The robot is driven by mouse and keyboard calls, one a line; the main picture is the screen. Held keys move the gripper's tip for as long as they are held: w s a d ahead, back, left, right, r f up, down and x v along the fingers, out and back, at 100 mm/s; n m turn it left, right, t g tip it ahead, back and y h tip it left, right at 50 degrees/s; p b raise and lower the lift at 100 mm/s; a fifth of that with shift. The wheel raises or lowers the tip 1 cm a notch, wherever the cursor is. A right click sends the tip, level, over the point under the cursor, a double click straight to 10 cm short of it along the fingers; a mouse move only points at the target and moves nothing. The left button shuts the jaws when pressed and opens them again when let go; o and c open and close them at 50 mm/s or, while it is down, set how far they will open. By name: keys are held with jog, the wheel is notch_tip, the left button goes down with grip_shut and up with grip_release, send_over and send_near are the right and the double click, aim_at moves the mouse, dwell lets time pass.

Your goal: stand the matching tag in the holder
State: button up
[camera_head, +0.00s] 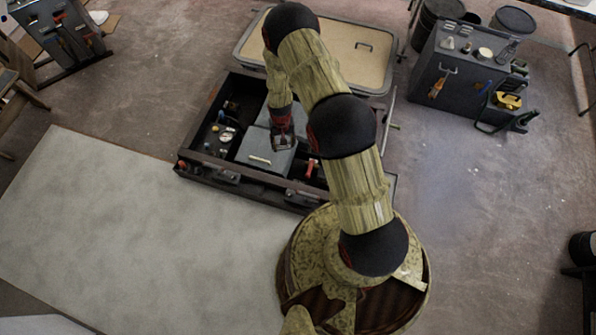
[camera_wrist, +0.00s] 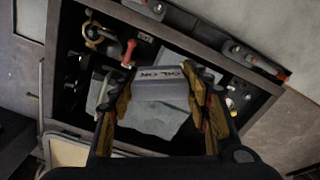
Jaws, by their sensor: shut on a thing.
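My gripper (camera_wrist: 163,80) is shut on a grey tag (camera_wrist: 160,91) with dark lettering along its edge that seems to read "OIL OK". The tag sits between the two fingers in the wrist view. Below it is a flat light-grey surface (camera_wrist: 150,124), part of the open case. In the head view my gripper (camera_head: 283,138) is over the grey panel (camera_head: 254,146) in the case. A small pale strip (camera_head: 260,160) lies on this panel, left of my gripper; I cannot tell whether it is the holder. The tag is not clear in the head view.
The open dark case (camera_head: 240,189) has high walls and holds several small parts beside the panel, including a red-handled tool (camera_head: 312,167). Its tan-lined lid (camera_head: 330,45) is behind. A dark cabinet (camera_head: 455,85) with tools stands at right. The floor mat (camera_head: 120,230) at left is clear.

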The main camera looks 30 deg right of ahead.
jog(key=shift+s+d+f+m+b, duration=0.3)
jog(key=shift+d+f+m+b, duration=1.25)
jog(key=shift+f, duration=5.1)
jog(key=shift+s+d+f+m+b, duration=0.45)
jog(key=shift+f+b, duration=2.25)
jog(key=shift+f, duration=3.95)
jog(key=shift+s+d+f+m+b, duration=0.15)
jog(key=shift+d+f+m+b, duration=1)
jog(key=shift+f, duration=5.5)
jog(key=shift+f+n+b, duration=0.55)
jog(key=shift+f+b, duration=0.3)
jog(key=shift+f, duration=1.05)
jog(key=o, duration=1.3)
jog(key=shift+r, duration=0.1)
